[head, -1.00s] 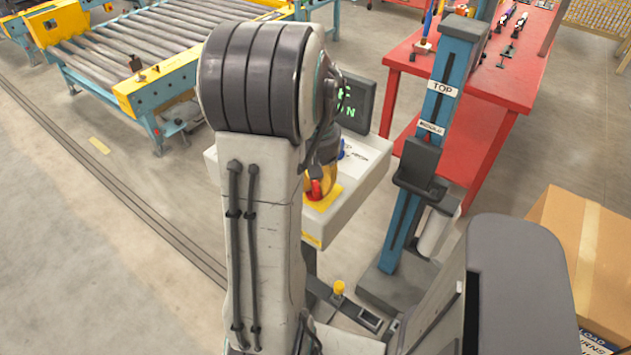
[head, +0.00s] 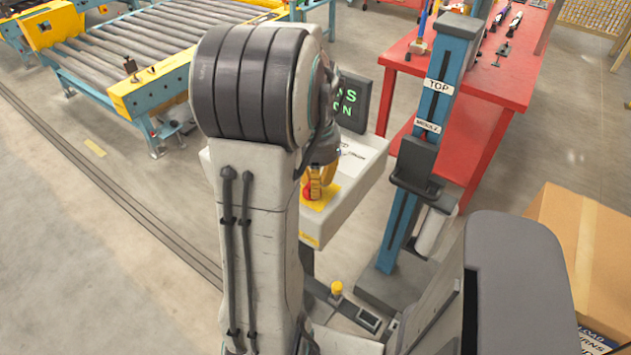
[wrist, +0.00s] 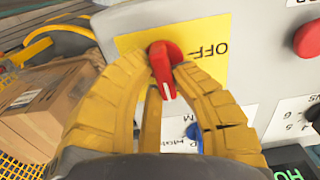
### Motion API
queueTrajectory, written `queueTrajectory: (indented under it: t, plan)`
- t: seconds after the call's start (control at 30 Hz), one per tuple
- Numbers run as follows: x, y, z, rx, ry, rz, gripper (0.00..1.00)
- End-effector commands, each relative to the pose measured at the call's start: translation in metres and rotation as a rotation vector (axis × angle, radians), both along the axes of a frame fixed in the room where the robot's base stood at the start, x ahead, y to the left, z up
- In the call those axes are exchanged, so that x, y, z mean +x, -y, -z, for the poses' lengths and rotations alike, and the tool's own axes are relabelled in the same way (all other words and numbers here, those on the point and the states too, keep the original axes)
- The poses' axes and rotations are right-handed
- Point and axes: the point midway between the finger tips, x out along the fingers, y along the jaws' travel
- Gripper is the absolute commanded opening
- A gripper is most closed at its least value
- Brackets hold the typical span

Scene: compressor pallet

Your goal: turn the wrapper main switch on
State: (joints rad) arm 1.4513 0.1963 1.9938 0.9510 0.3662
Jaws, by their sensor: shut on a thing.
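The main switch is a red rotary knob (wrist: 163,62) with a white pointer mark, on a yellow plate (wrist: 213,72) on the grey control box. In the wrist view the pointer faces down toward my palm, and an upside-down OFF label (wrist: 208,50) is right of the knob. My gripper (wrist: 165,65) has its yellow fingers closed around the knob. In the head view the red knob (head: 307,191) shows only partly behind my gripper (head: 316,186), above the yellow plate (head: 320,201). No ON label is visible on the plate.
A dark display (head: 353,102) with green text, including ON, stands behind the box (head: 352,188). A blue post (head: 435,105) and red table (head: 470,82) are to the right. The roller conveyor (head: 100,55) is at upper left. Cardboard boxes (head: 590,255) stand at lower right.

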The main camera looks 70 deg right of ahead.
Motion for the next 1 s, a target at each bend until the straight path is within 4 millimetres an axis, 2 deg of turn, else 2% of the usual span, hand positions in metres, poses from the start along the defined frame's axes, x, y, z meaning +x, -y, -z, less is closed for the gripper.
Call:
queueTrajectory:
  t: [0.3, 0.73, 0.77, 1.0]
  plan:
    - [-0.0007, -0.0016, 0.0015, 0.005, -0.001, 0.071, 0.00]
    - [-0.0008, -0.0018, 0.0015, 0.005, -0.001, 0.078, 0.00]
    - [-0.0008, -0.0018, 0.0016, 0.005, -0.001, 0.078, 0.24]
    - [-0.0006, -0.0012, 0.0008, 0.002, 0.000, 0.077, 0.46]
